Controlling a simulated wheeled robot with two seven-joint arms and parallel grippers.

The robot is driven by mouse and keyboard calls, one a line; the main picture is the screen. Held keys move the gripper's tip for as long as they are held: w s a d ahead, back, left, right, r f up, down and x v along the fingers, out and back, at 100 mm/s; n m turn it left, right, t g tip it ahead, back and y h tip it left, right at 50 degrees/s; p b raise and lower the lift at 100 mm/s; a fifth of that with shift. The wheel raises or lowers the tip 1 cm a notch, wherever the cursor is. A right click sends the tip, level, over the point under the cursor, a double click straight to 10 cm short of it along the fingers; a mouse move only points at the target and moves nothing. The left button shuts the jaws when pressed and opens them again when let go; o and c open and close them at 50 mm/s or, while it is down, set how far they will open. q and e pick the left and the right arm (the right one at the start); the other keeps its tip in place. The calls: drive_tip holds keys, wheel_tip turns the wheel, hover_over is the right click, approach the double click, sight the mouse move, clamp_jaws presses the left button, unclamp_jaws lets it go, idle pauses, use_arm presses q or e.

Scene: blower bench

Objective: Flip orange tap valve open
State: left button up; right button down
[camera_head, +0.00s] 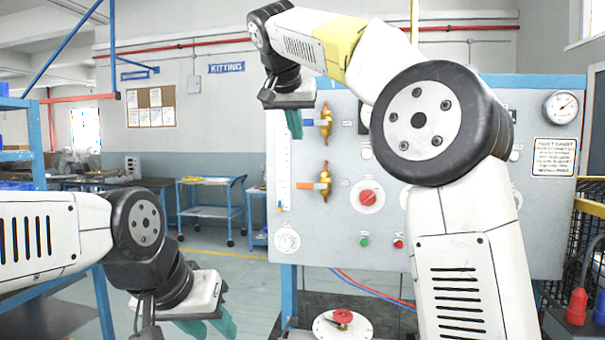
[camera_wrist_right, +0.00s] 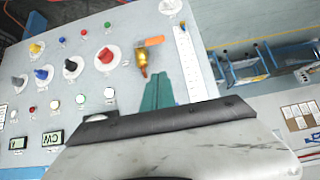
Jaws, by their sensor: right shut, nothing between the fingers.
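The orange tap valve has a brass body (camera_head: 325,182) and an orange handle (camera_head: 305,186). It is the lower of two valves on the left of the grey panel. Its handle points left, crosswise to the upright body; it also shows in the right wrist view (camera_wrist_right: 152,42). My right gripper (camera_head: 295,124) is shut and empty, beside the upper valve's blue handle (camera_head: 308,123) and above the orange one. In the right wrist view its teal fingertips (camera_wrist_right: 164,76) are apart from the orange valve. My left gripper (camera_head: 212,328) is open and empty, low at left.
The panel (camera_head: 480,255) carries a red knob (camera_head: 367,198), buttons and a gauge (camera_head: 562,107). A white scale strip (camera_head: 283,165) runs left of the valves. A red handwheel (camera_head: 343,317) sits below. Open floor lies left of the panel, with blue carts (camera_head: 210,205) behind.

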hover_over(305, 186)
drive_tip(key=s, duration=0.2)
wheel_tip(305, 186, down, 10)
drive_tip(key=shift+w+a+f, duration=0.25)
drive_tip(key=shift+a+f, duration=0.1)
drive_tip(key=shift+f, duration=0.2)
